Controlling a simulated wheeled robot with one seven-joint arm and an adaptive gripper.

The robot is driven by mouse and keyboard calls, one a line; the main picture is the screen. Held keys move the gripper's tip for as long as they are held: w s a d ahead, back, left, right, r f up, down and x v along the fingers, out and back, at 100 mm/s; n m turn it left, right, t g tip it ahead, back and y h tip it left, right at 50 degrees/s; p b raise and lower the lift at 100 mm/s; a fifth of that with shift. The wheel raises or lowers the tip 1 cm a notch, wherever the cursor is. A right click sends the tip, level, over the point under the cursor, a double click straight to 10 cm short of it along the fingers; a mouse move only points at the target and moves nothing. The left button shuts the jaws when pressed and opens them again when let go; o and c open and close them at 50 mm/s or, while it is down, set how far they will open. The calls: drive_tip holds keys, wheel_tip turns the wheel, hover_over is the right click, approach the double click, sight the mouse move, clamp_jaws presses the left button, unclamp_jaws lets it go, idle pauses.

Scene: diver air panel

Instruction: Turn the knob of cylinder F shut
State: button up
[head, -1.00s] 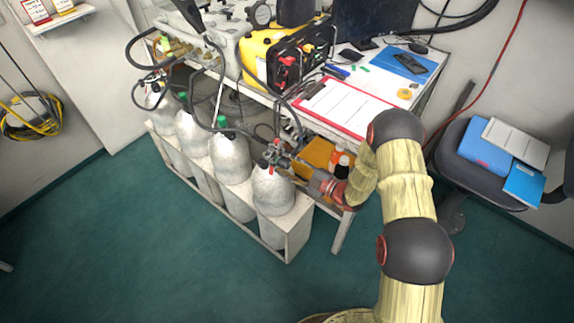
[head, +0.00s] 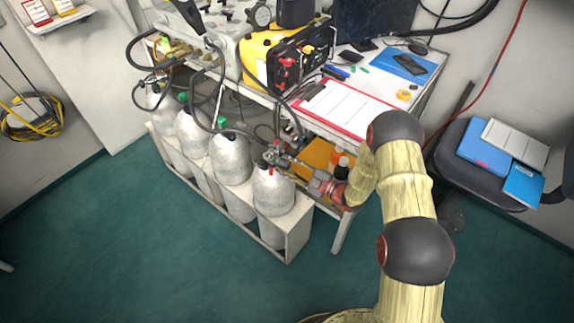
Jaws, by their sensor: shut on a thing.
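The grey cylinder at the right front end of the rack (head: 273,192) stands upright; I take it for cylinder F, though no letter can be read. Its valve sits on top of its neck, with small red parts showing there. My gripper (head: 274,157) reaches in from the right, almost level, and is shut on the knob of this valve. The knob is small and mostly hidden by the fingers, so how far it is turned cannot be seen.
Several more cylinders stand in the white rack (head: 298,236) to the left, with black hoses above them. The table behind carries a yellow-and-black unit (head: 285,55) and a red-edged clipboard (head: 345,108). A chair (head: 463,178) stands at right. The green floor in front is clear.

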drive_tip(key=m+p, duration=0.2)
drive_tip(key=m, duration=0.2)
drive_tip(key=shift+r, duration=0.1)
drive_tip(key=m+p, duration=0.2)
drive_tip(key=m, duration=0.2)
drive_tip(key=shift+g, duration=0.3)
drive_tip(key=m+p, duration=0.2)
drive_tip(key=m, duration=0.2)
drive_tip(key=shift+w+m, duration=0.1)
drive_tip(key=shift+m, duration=0.3)
drive_tip(key=shift+d+m+g+p, duration=0.1)
drive_tip(key=shift+m+g+p, duration=0.2)
drive_tip(key=shift+m+p, duration=1.15)
drive_tip(key=shift+m+b, duration=0.55)
drive_tip(key=shift+m, duration=0.2)
drive_tip(key=o, duration=1.2)
drive_tip(key=shift+c, duration=0.2)
